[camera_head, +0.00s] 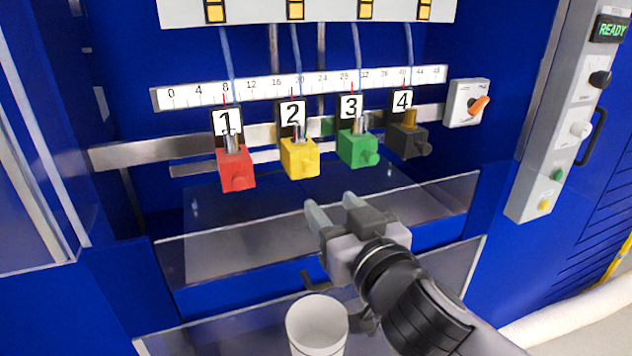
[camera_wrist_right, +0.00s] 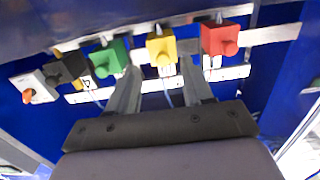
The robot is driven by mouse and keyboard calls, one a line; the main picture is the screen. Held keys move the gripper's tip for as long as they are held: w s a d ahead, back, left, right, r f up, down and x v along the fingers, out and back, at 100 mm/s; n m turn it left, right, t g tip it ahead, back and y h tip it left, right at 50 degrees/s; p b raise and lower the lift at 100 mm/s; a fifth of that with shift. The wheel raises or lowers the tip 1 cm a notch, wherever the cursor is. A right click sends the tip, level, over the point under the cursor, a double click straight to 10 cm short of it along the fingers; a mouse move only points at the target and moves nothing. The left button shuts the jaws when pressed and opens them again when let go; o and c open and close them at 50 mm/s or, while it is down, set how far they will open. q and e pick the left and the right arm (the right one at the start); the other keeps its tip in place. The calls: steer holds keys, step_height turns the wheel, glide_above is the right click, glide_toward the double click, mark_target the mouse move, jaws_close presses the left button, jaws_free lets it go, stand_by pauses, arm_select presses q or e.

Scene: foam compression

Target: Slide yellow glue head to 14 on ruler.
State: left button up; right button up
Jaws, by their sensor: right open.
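The yellow glue head (camera_head: 299,160) hangs below plate 2 on the rail, its red pointer near 20 on the white ruler (camera_head: 203,96). My right gripper (camera_head: 331,203) is open and empty, in front of and below the yellow head, not touching it. In the right wrist view the yellow head (camera_wrist_right: 161,48) shows beyond and between the fingertips of the gripper (camera_wrist_right: 160,74). My left gripper is not in view.
The red head (camera_head: 235,168) is left of the yellow one, the green head (camera_head: 357,148) and black head (camera_head: 407,139) right. A switch box with orange knob (camera_head: 478,106) is at the ruler's right end. Clear panels (camera_head: 320,229) stand below. A white cup-like object (camera_head: 316,328) is lower centre.

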mark_target(311, 171)
steer(key=shift+t, duration=0.3)
steer(key=shift+r+p+x, duration=0.15)
steer(key=shift+r+x, duration=0.15)
steer(key=shift+x, duration=0.85)
steer(key=shift+r+p+x, duration=0.2)
steer(key=shift+r+x, duration=0.05)
steer(key=shift+x, duration=0.95)
steer(key=shift+r+p+x, duration=0.15)
steer(key=shift+r+x, duration=0.15)
steer(key=shift+x, duration=0.85)
steer(key=shift+a, duration=0.1)
steer(key=shift+c, duration=0.4)
jaws_close()
